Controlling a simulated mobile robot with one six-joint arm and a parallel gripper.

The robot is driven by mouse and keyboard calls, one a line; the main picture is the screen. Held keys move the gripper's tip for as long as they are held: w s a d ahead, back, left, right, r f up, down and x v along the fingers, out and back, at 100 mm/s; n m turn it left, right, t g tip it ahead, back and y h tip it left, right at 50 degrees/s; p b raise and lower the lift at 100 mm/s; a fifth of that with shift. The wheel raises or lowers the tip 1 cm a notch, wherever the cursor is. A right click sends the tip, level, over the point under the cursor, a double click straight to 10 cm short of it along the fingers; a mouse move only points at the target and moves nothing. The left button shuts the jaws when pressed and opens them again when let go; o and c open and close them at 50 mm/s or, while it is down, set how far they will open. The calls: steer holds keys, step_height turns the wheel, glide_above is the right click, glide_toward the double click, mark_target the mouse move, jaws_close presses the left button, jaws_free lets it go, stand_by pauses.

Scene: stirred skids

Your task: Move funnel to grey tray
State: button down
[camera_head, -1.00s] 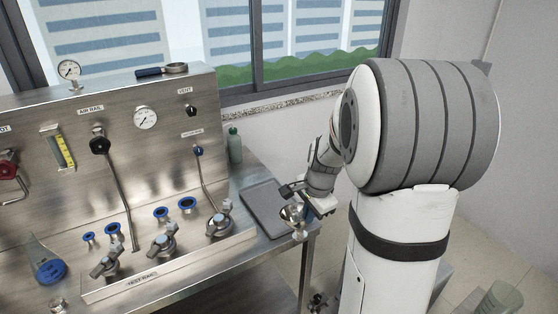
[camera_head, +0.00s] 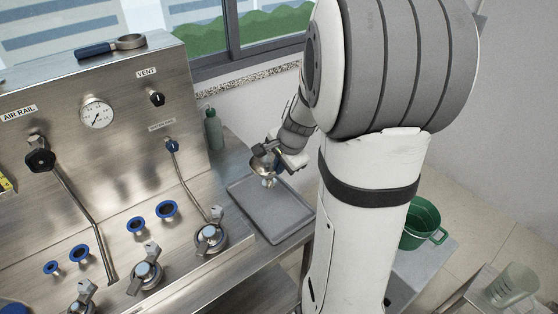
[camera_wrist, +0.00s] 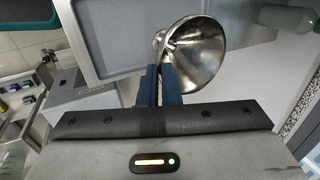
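The metal funnel (camera_wrist: 195,50) is shiny, with its wide mouth turned toward the wrist camera. My gripper (camera_wrist: 167,75) is shut on the funnel near its rim, with blue fingers close together. In the head view the funnel (camera_head: 263,166) hangs in my gripper (camera_head: 275,165) above the back part of the grey tray (camera_head: 272,222). The tray lies flat and empty on the steel bench, and its edge also shows in the wrist view (camera_wrist: 88,45). The funnel looks apart from the tray; the exact height is hard to tell.
A steel panel with a gauge (camera_head: 97,113), valves and blue-ringed ports stands left of the tray. A green bottle (camera_head: 213,130) stands behind the tray. A green bucket (camera_head: 421,222) and a clear beaker (camera_head: 513,284) are at lower right. The window wall is behind.

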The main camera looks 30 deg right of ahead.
step_height(320, 180, down, 9)
steer(key=b, duration=0.7)
steer(key=shift+f+b, duration=0.55)
steer(key=shift+f, duration=0.05)
steer(key=c, duration=1.6)
jaws_free()
steer(key=shift+o, duration=0.2)
steer(key=shift+r, duration=0.1)
steer(key=p+v, duration=0.5)
steer(key=v, duration=0.2)
